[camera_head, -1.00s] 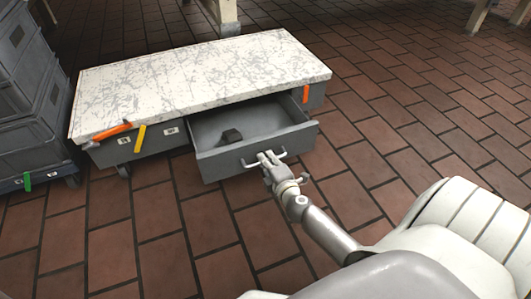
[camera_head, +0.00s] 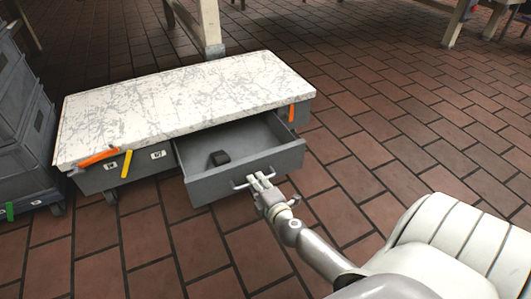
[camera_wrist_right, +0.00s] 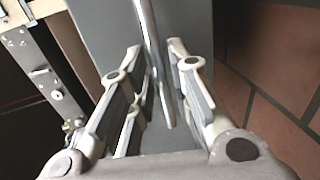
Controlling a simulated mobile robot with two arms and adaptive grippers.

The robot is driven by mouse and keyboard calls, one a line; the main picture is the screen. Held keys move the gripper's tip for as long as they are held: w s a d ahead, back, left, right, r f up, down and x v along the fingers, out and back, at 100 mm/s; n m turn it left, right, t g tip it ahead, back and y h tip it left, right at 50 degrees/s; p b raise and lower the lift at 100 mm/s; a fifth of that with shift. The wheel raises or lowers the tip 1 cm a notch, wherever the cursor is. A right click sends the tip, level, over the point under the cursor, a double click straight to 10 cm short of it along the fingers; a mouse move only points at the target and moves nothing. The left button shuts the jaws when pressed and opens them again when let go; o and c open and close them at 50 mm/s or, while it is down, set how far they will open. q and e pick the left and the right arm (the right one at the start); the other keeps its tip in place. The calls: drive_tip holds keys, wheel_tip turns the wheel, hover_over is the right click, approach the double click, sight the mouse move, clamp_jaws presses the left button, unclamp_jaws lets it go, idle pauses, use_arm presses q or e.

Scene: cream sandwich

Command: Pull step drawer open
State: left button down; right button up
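The step drawer (camera_head: 245,172) is a grey box standing well out of the front of a low, white-marbled step unit (camera_head: 185,95). A thin metal bar handle (camera_head: 238,185) is on the drawer's front. My right gripper (camera_head: 262,180) is at this handle with its fingers close together. Contact on both sides is hard to make out. My left gripper is not in view.
Grey stacked crates (camera_head: 22,130) stand close to the unit's left. Orange and yellow handles (camera_head: 127,164) sit on the unit's front. Wooden legs (camera_head: 209,25) stand behind. The brick floor (camera_head: 340,190) in front and to the right is clear.

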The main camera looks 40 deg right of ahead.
drive_tip(key=v, duration=1)
drive_tip(key=shift+s, duration=0.4)
drive_tip(key=shift+a, duration=0.1)
